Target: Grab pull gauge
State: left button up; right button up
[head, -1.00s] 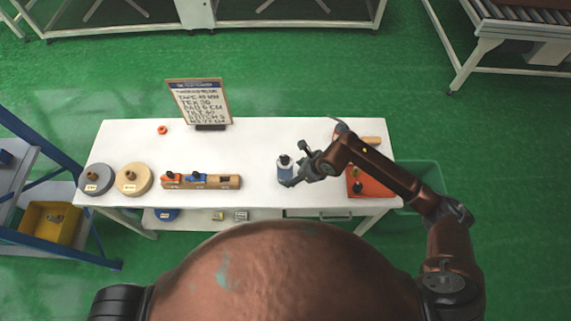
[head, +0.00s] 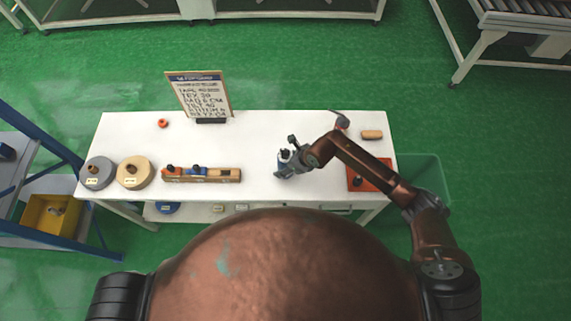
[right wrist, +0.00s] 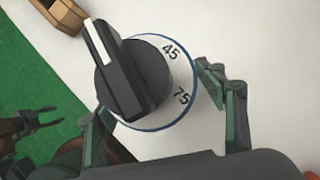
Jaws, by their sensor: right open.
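The pull gauge appears to be the small pale and blue instrument with a black knob (head: 284,155), standing right of the middle of the white table. In the right wrist view a round white dial face (right wrist: 181,77) marked 45 and 75 shows, with a black knob and white pointer (right wrist: 130,75). My right gripper (head: 287,158) is at the gauge and open. Its fingers (right wrist: 160,98) stand on either side of the dial; I cannot tell whether they touch it. In the right wrist view a small dark claw (right wrist: 36,127), probably my left gripper, shows at the left edge.
The white table (head: 240,145) holds grey (head: 98,173) and tan (head: 134,172) discs, a wooden block with inserts (head: 201,174) and a sign (head: 199,95). An orange-red tray (head: 372,175) and a wooden piece (head: 372,134) lie right.

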jog(key=shift+r, duration=0.1)
grip_shut()
dwell(0.8)
